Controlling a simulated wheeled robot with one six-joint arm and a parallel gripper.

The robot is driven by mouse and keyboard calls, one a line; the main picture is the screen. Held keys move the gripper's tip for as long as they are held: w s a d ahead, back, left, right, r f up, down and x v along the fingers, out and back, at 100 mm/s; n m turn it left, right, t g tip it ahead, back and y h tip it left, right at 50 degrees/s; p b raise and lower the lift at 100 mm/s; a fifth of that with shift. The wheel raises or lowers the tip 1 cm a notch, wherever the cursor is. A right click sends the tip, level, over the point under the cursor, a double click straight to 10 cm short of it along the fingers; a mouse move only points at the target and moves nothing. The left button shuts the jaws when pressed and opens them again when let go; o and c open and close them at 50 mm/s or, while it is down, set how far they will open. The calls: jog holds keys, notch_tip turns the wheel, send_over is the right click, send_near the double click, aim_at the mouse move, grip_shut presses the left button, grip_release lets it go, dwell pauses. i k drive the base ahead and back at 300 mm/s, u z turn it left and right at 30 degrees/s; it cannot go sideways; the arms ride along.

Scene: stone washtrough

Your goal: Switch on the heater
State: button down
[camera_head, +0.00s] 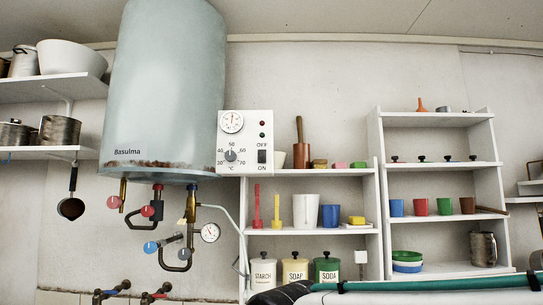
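The heater is a large pale blue-grey tank (165,75) marked "Basulma", with rust along its lower rim, high on the wall at left. A white control box (226,172) is at its right side. My gripper is not in view; only part of my arm crosses the bottom right edge.
Pipes with red and blue valves and a pressure gauge (210,232) hang below the tank. A white shelf (350,171) with a wooden pestle-like tool (299,140) and cups stands right of the box. A ladle (71,207) hangs at left. The wall above the shelf is clear.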

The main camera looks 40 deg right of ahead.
aim_at(261, 154)
jog(key=z, duration=0.15)
jog(key=i, duration=0.35)
jog(key=z, duration=1.75)
